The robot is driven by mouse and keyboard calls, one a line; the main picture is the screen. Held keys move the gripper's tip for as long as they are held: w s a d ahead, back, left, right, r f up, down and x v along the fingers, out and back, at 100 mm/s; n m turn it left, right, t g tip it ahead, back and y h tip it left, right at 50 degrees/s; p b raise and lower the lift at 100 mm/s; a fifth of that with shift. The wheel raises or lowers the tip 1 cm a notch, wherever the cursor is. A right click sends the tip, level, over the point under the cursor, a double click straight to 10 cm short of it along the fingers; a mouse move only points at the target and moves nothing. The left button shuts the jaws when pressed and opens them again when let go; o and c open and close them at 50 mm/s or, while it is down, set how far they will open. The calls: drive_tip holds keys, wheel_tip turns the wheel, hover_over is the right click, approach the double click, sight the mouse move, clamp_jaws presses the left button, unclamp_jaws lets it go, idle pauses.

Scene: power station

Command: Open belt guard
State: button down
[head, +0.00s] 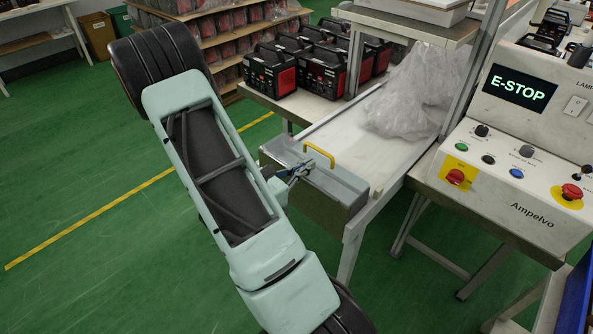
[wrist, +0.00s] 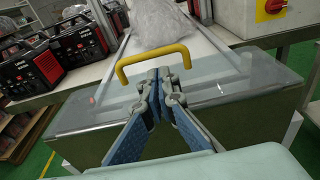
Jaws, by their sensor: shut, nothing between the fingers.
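The belt guard (head: 332,183) is a grey, partly see-through box-shaped cover across the near end of the white conveyor belt. It also fills the middle of the wrist view (wrist: 220,88). A yellow handle (head: 320,150) stands up from its top and shows in the wrist view (wrist: 153,52). My gripper (head: 308,168) is shut and empty, with its fingertips just in front of and below the handle in the wrist view (wrist: 160,72). I cannot tell whether the fingertips touch the guard. The guard lies down over the belt end.
The belt (head: 372,135) carries clear plastic bags (head: 415,90) behind the guard. Several black and red power units (head: 270,70) stand on the table to its left. A control panel (head: 510,185) with an E-STOP screen (head: 520,88) is at right. Green floor at left is clear.

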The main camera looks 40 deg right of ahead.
sight(317, 160)
drive_tip(key=shift+w+d+f, duration=0.1)
drive_tip(key=shift+d+f, duration=0.05)
drive_tip(key=shift+d, duration=0.95)
drive_tip(key=shift+w+d+f, duration=0.1)
drive_tip(key=shift+d+f, duration=0.05)
drive_tip(key=shift+d, duration=0.9)
drive_tip(key=shift+w+a+h+b, duration=0.1)
drive_tip(key=shift+h+b, duration=0.2)
drive_tip(key=shift+b, duration=0.2)
